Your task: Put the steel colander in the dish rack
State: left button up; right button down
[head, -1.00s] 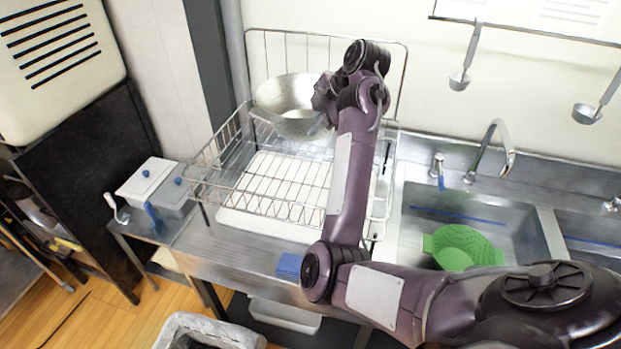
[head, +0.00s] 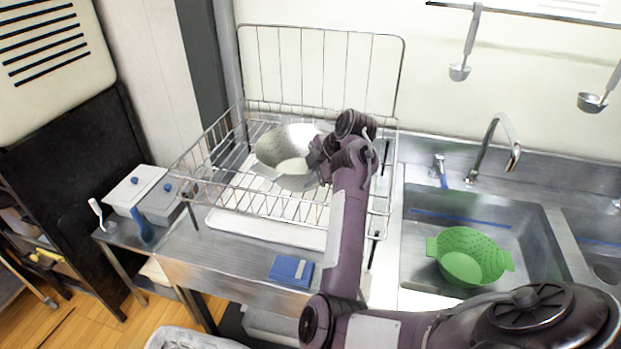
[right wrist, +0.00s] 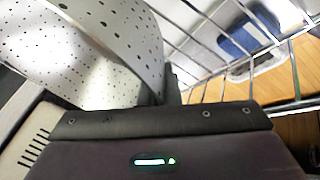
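The steel colander (head: 290,150) is a shiny round bowl, tilted, inside the outline of the wire dish rack (head: 222,190). It appears low over the rack floor; I cannot tell whether it touches the wires. My right gripper (head: 319,160) is at the colander's right side, shut on its edge. In the right wrist view the perforated colander wall (right wrist: 75,45) fills the upper left, against the gripper, with rack wires (right wrist: 293,70) at the right. The fingertips are mostly hidden. My left gripper is out of view.
A green colander (head: 468,257) sits in the sink (head: 415,225) at the right. A blue sponge (head: 291,270) lies on the counter in front of the rack. Two lidded containers (head: 135,187) stand left of the rack. A tall wire back (head: 320,35) rises behind the rack.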

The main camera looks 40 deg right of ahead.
jog(key=shift+f, duration=0.3)
jog(key=shift+f, duration=0.15)
jog(key=c, duration=1.6)
grip_release()
jog(key=shift+c, duration=0.2)
